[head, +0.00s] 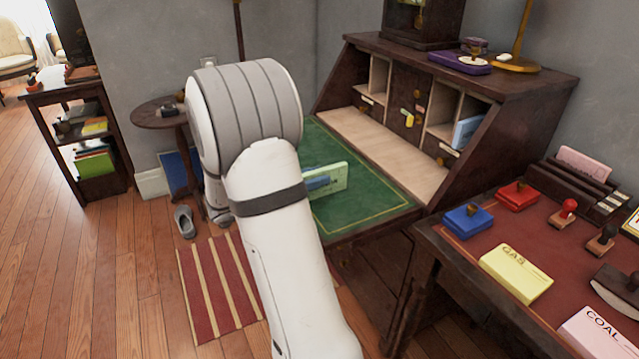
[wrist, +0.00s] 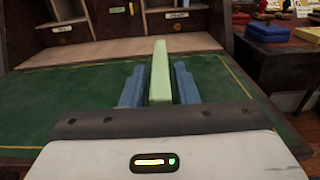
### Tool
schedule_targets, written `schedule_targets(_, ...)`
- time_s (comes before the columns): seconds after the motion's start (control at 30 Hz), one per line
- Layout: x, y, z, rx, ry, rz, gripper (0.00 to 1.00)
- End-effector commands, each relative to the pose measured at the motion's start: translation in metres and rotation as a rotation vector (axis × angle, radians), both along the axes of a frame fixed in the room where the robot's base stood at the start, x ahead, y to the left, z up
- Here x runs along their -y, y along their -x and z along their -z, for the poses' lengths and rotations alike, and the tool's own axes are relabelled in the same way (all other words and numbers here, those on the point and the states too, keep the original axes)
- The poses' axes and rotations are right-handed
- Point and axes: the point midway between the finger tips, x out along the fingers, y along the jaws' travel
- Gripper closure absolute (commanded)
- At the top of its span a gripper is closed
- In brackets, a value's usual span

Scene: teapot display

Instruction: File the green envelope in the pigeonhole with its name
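The green envelope (head: 335,178) stands on edge above the green desk top, and in the wrist view it (wrist: 160,72) rises upright between two blue fingers. My gripper (wrist: 159,85) appears shut on it, with a finger close against each side. In the head view my gripper (head: 318,183) is partly hidden behind my arm. The pigeonholes (head: 440,108) are at the back of the desk, with small name labels (head: 449,150) below them. The labels are too small to read.
The desk's green writing surface (head: 375,207) and the pale shelf (head: 390,142) before the pigeonholes are clear. At right, a side table carries a yellow GAS envelope (head: 515,272), a pink COAL envelope (head: 597,333), a blue pad (head: 468,221) and a red pad (head: 517,196).

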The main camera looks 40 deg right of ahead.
Motion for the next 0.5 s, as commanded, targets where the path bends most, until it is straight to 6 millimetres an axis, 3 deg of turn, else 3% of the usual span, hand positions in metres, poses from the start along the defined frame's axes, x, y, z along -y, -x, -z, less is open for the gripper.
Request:
schedule_targets(0.3,-0.0005,-0.0002,0.0001,0.000,0.000,-0.001,0.99)
schedule_targets(0.5,-0.0007,-0.0004,0.0000,0.000,0.000,-0.001,1.00)
